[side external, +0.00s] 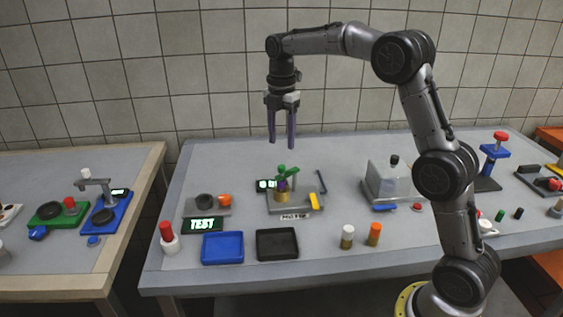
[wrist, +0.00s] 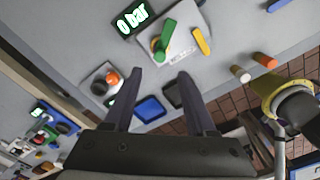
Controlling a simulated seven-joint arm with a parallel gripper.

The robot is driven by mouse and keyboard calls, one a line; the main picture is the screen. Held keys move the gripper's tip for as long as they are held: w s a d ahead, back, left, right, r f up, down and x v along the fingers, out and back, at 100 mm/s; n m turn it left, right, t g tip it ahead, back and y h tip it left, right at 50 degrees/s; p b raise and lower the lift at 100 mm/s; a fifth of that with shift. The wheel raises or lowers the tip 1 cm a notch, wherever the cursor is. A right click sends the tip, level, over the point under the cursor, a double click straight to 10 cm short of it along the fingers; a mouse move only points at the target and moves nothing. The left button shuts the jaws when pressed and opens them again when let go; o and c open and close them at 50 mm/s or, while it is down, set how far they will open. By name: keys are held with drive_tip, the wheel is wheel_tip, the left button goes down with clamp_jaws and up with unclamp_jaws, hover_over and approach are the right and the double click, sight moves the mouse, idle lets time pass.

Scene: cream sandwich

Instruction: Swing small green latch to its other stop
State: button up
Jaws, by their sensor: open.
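The small green latch (side external: 287,170) is on top of a fixture on a grey plate (side external: 290,208) near the middle of the table. In the wrist view the green latch (wrist: 165,36) shows as a bar slanting up to the right. A yellow lever (side external: 313,201) is on the same plate, to the right of the latch. My gripper (side external: 282,145) is open and empty, raised well above the table, a little behind and above the latch in the side view. In the wrist view its two fingers (wrist: 158,72) are apart with nothing between them.
A display reading "0 bar" (wrist: 132,18) stands beside the plate. A blue tray (side external: 222,247) and a black tray (side external: 277,244) lie in front.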

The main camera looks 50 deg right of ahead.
sight(282, 166)
wheel_tip(282, 166, down, 8)
drive_tip(key=shift+r, duration=0.1)
idle(0.4)
clamp_jaws()
